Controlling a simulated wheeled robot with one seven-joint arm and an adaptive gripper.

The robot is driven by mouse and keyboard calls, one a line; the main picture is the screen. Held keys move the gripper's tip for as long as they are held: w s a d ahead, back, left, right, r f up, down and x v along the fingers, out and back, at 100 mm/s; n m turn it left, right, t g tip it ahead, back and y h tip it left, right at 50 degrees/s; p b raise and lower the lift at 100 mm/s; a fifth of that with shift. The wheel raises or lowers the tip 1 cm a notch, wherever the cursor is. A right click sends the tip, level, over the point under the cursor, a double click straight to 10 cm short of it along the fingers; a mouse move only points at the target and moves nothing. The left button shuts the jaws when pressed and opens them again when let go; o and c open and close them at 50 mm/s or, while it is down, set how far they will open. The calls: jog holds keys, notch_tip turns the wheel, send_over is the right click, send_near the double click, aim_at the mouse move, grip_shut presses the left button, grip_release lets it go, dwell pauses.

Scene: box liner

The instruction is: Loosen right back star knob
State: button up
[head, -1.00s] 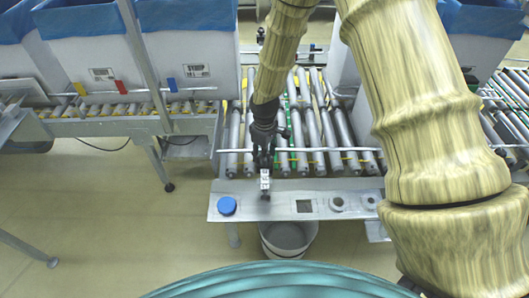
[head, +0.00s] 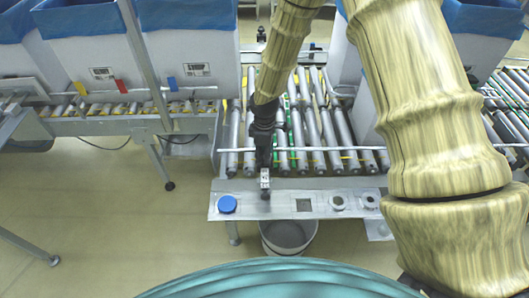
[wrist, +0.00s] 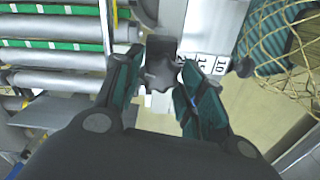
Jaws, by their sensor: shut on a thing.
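The dark star knob (wrist: 160,72) shows in the wrist view between the two fingers of my gripper (wrist: 162,60). The fingers are shut on its lobed edge from both sides. A white scale strip with black numbers (wrist: 205,65) lies just right of the knob. In the head view, my gripper (head: 264,163) points down at the rear edge of the grey metal plate (head: 285,208), beside a small pale marked block (head: 265,180). The knob itself is hidden or too small to tell there.
Grey rollers (head: 315,125) lie behind the plate, with a thin metal rail (head: 330,149) across them. A blue round cap (head: 227,204) sits on the plate's left end. A grey bucket (head: 288,236) stands below. White bins with blue liners (head: 190,55) stand at back left.

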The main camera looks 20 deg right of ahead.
jog(key=o, duration=1)
notch_tip(320, 180, up, 12)
dwell(0.3)
dwell(0.4)
